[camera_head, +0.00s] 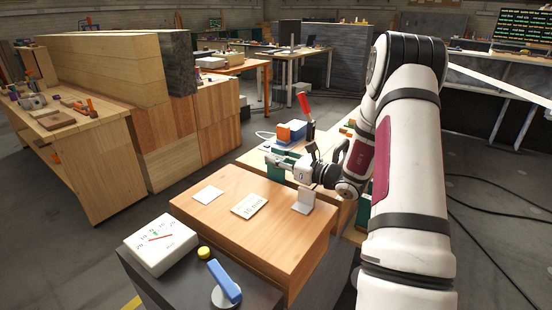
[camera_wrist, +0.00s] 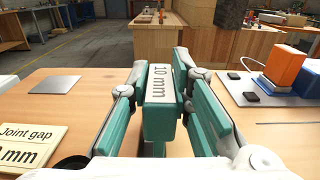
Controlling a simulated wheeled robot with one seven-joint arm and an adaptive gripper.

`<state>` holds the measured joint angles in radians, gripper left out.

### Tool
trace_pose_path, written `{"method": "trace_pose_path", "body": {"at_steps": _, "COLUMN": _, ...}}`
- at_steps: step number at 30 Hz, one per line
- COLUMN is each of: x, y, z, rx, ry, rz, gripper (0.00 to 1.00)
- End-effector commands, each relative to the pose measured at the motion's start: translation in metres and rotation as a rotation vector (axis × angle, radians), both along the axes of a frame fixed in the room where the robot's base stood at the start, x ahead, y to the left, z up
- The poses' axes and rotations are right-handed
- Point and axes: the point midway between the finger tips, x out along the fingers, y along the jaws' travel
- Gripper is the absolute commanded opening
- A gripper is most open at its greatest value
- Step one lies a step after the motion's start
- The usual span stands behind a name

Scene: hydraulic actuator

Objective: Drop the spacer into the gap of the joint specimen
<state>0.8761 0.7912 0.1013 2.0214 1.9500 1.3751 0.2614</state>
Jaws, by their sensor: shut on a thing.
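The spacer (camera_wrist: 160,98) is a teal block with a white "10 mm" label, upright in the middle of the wrist view. My gripper (camera_wrist: 162,90) has teal pads on both sides of it and is shut on it. In the head view my gripper (camera_head: 273,158) is above the back part of the work tables, and the spacer cannot be told apart from the fingers there. A "Joint gap" card (camera_wrist: 25,145) lies at the lower left of the wrist view; its number is partly cut off. I cannot make out the joint specimen or its gap for certain.
A flat grey plate (camera_wrist: 83,85) lies left of the gripper. An orange and blue device (camera_wrist: 285,70) stands at right. In the head view, an upright bracket (camera_head: 304,202), a gauge box (camera_head: 160,244) and a blue lever (camera_head: 224,283) are nearer. Bare wood lies between.

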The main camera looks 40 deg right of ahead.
Motion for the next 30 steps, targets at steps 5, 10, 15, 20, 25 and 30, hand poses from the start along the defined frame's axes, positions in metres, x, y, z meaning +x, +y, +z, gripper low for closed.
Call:
{"method": "trace_pose_path", "body": {"at_steps": 5, "x": 0.0002, "y": -0.0001, "z": -0.0016, "rx": 0.0, "ry": -0.001, "rz": 0.0, "gripper": 0.0}}
{"method": "trace_pose_path", "body": {"at_steps": 10, "x": 0.0001, "y": 0.0, "z": -0.0019, "rx": 0.0, "ry": 0.0, "rz": 0.0, "gripper": 0.43}}
{"method": "trace_pose_path", "body": {"at_steps": 15, "x": 0.0001, "y": 0.0, "z": -0.0018, "rx": 0.0, "ry": 0.0, "rz": 0.0, "gripper": 0.43}}
{"method": "trace_pose_path", "body": {"at_steps": 20, "x": 0.0, "y": 0.0001, "z": -0.0021, "rx": 0.0, "ry": 0.001, "rz": 0.0, "gripper": 0.68}}
{"method": "trace_pose_path", "body": {"at_steps": 25, "x": 0.0001, "y": 0.0, "z": -0.002, "rx": 0.0, "ry": 0.0, "rz": 0.0, "gripper": 0.68}}
{"method": "trace_pose_path", "body": {"at_steps": 30, "x": -0.0006, "y": -0.0004, "z": -0.0019, "rx": 0.0, "ry": 0.0, "rz": 0.0, "gripper": 0.68}}
